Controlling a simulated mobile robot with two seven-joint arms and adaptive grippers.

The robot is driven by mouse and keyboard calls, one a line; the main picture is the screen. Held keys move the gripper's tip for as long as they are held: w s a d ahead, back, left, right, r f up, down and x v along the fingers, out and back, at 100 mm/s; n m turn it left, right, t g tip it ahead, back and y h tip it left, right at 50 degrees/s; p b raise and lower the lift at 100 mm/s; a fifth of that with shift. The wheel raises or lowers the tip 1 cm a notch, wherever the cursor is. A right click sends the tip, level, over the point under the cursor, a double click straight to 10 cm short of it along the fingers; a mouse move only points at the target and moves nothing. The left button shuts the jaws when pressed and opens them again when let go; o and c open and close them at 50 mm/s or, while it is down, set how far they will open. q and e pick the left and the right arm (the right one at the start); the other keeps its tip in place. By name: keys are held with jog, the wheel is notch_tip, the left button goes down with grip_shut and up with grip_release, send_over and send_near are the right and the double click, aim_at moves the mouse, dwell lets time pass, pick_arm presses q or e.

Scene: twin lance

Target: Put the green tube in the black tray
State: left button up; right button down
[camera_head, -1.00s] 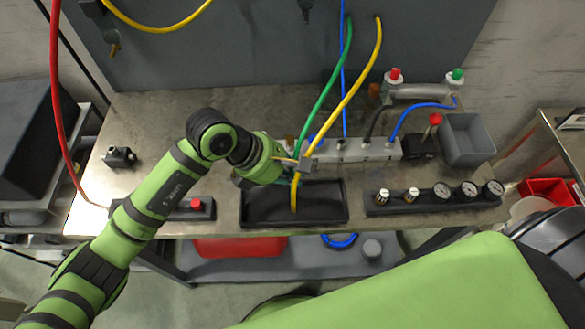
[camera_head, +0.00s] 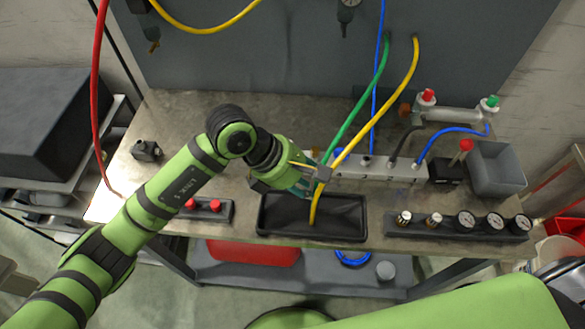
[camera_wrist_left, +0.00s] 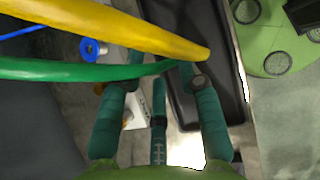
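The green tube (camera_head: 361,113) hangs from the back panel and runs down to my left gripper (camera_head: 316,184). In the left wrist view the green tube (camera_wrist_left: 70,70) crosses at the teal fingertips (camera_wrist_left: 160,78), its lower end between them. Whether the fingers are closed on it cannot be told. The black tray (camera_head: 345,218) lies at the table's front edge, just below the gripper; it also shows in the left wrist view (camera_wrist_left: 215,60). My right gripper is out of view.
A yellow tube (camera_head: 385,105) crosses close by the gripper, its end over the tray. Behind stand a grey block with blue and black hoses (camera_head: 385,170), and a grey bin (camera_head: 497,168). A gauge strip (camera_head: 450,224) is right of the tray, a red-button box (camera_head: 220,210) left.

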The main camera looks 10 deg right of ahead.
pick_arm(q)
jog(key=b+v, duration=0.3)
jog(key=v, duration=0.7)
jog(key=shift+a, duration=0.1)
